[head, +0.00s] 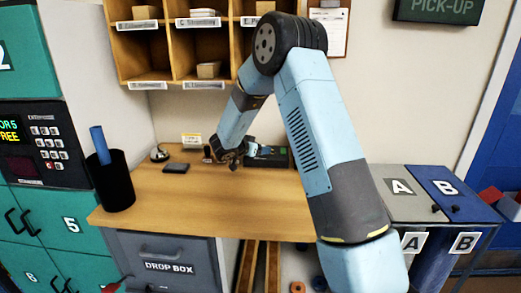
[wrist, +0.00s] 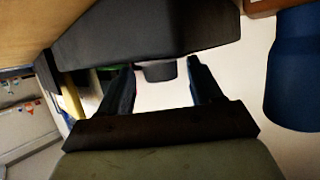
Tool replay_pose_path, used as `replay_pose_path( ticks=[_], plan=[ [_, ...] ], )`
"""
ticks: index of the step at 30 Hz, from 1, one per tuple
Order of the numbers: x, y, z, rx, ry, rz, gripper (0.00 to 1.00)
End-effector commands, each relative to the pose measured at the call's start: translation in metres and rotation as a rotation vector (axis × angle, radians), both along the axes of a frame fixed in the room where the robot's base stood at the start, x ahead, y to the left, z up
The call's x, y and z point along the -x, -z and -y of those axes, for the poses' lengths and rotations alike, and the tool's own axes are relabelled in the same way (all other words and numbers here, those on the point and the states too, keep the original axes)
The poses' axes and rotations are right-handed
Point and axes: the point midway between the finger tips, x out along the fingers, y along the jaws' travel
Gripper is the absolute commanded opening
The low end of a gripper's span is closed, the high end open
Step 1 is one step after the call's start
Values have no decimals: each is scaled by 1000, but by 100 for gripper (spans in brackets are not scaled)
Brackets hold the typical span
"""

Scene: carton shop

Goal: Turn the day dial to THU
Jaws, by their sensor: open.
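My gripper (head: 229,158) is low over the back of the wooden desk, left of a dark device (head: 280,158) that my arm partly covers. In the wrist view, my gripper (wrist: 161,80) is open, with its two dark fingers apart. A small dark knob (wrist: 157,71) sticks out of a black box (wrist: 150,28) between the fingertips, with a light gap showing on either side. It may be the day dial. I cannot see any day lettering or tell which day it is set to.
On the desk (head: 190,210) are a bell (head: 159,154), a small dark pad (head: 176,168), a small card (head: 191,141) and a black cup (head: 113,183) holding a blue tube. Pigeonholes (head: 172,55) hang above. A drop box (head: 170,263) is below. The desk's front is clear.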

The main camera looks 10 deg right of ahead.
Motion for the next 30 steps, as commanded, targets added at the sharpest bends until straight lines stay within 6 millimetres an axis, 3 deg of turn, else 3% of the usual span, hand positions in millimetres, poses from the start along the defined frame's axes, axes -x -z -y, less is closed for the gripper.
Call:
replay_pose_path(
  ticks=[5, 21, 30],
  plan=[
    [6, -6, -10, 0, -2, 2, 65],
    [62, -42, -83, 0, -2, 1, 65],
    [76, -51, -101, 1, 0, -2, 65]
  ],
)
